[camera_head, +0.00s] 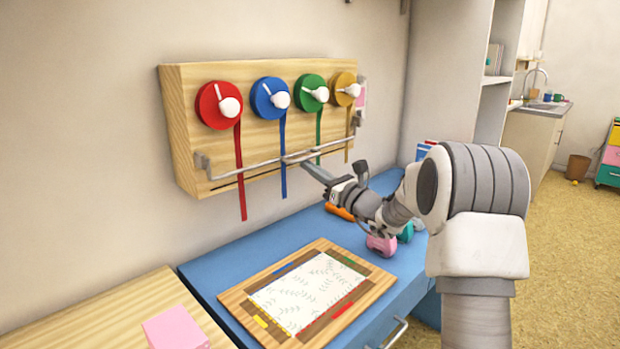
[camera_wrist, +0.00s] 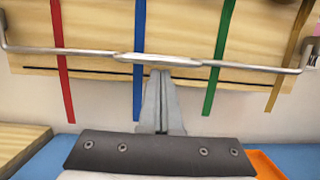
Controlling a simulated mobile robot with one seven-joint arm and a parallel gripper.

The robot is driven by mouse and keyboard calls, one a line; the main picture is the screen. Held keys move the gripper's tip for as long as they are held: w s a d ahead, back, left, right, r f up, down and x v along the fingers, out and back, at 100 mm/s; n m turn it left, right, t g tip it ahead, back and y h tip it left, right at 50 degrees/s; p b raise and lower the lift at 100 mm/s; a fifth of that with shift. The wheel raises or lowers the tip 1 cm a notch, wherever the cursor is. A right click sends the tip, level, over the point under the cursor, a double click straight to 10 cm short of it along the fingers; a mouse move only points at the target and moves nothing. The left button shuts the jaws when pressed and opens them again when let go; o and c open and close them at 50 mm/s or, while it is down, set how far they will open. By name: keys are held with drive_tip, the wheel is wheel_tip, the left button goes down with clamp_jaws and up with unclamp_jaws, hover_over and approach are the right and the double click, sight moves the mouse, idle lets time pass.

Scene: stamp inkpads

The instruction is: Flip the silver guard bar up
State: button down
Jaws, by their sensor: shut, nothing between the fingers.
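The silver guard bar (camera_head: 258,167) runs across the lower front of the wooden ribbon board (camera_head: 182,130), in front of the hanging ribbons. Its ends are at brackets on the board's left and right sides. In the wrist view the bar (camera_wrist: 80,52) spans the picture, with a flattened, wider middle part (camera_wrist: 157,58). My gripper (camera_head: 304,164) is shut and empty. Its fingertips (camera_wrist: 160,73) are just below the bar's middle part; I cannot tell whether they touch it.
Red, blue, green and yellow spools with white knobs sit on the board, their ribbons hanging down. Below is a blue desk (camera_head: 215,262) with a framed patterned sheet (camera_head: 310,290). Orange, pink and teal items lie near my arm. A pink block (camera_head: 175,328) is front left.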

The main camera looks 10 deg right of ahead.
drive_tip(key=shift+s+r, duration=0.1)
drive_tip(key=shift+r, duration=0.05)
idle(0.3)
drive_tip(key=shift+s+d+r+p, duration=0.1)
drive_tip(key=shift+d+r+p, duration=0.05)
drive_tip(key=shift+p, duration=0.65)
